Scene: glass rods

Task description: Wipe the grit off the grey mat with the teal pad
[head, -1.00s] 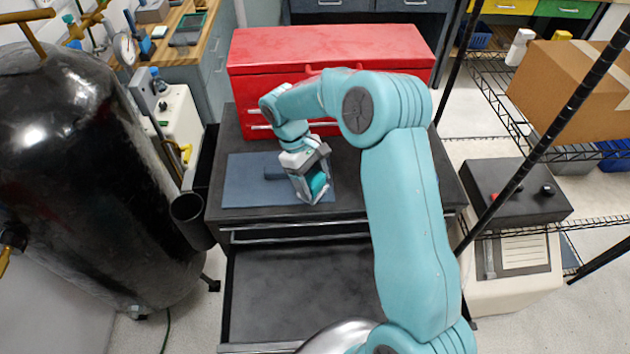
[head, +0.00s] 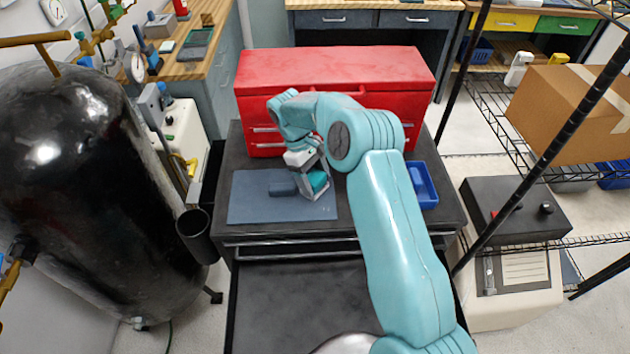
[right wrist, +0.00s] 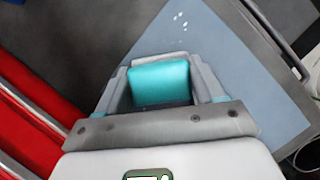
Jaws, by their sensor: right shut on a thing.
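The grey mat (head: 258,207) lies flat on the dark cart top; it also shows in the right wrist view (right wrist: 235,75). My right gripper (head: 314,186) is over the mat's right part, shut on the teal pad (head: 318,180). In the right wrist view the teal pad (right wrist: 160,82) sits between the fingers of my right gripper (right wrist: 160,75). I cannot tell whether the pad touches the mat. Several white specks of grit (right wrist: 181,20) lie on the mat beyond the pad. My left gripper is not in view.
A red tool chest (head: 335,75) stands behind the mat. A blue tray (head: 431,199) sits on the cart's right side, partly behind my right arm. A black cup (head: 195,225) hangs at the cart's left edge, near a large black tank (head: 95,190).

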